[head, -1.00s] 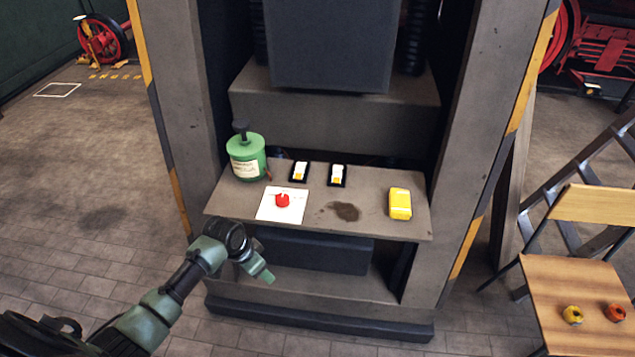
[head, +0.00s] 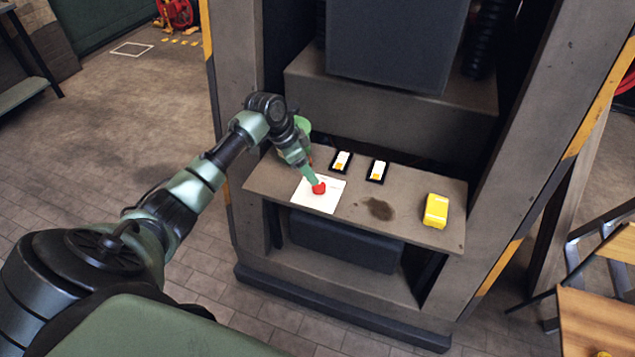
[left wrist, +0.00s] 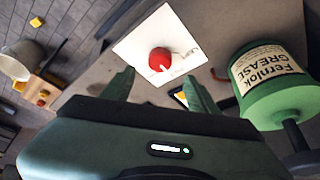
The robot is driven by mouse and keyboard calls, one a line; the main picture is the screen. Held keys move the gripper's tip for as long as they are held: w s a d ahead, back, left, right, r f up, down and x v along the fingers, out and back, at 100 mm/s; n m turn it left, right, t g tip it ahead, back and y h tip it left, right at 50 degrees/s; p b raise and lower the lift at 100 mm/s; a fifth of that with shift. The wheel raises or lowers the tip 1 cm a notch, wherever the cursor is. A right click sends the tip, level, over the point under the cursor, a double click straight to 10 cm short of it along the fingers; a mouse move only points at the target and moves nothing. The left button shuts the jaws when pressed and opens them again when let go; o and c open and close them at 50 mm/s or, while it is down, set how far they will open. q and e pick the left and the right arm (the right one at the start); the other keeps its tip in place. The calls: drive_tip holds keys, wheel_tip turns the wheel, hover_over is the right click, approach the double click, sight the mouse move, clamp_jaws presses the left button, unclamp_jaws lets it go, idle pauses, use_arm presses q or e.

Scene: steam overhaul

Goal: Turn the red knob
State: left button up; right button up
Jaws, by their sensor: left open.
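The red knob (head: 319,188) sits on a white square plate (head: 327,203) on the shelf of the grey machine. In the left wrist view the knob (left wrist: 160,60) shows a white pointer mark and lies ahead of the two fingers. My left gripper (head: 315,184) is at the knob in the head view, its fingers pointing down at it. In the left wrist view my left gripper (left wrist: 158,85) is open, with its fingers apart and nothing between them. I cannot tell whether a finger touches the knob. My right gripper is not in view.
A green grease can (left wrist: 275,85) stands close beside my left gripper, mostly hidden by it in the head view. Two black-framed switches (head: 341,161) and a yellow box (head: 436,210) are on the shelf (head: 400,190). A dark stain lies between them.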

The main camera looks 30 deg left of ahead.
sight(319, 188)
use_arm(q)
drive_tip(key=x, duration=0.7)
drive_tip(key=shift+f+p, duration=0.25)
drive_tip(key=shift+p, duration=0.15)
clamp_jaws()
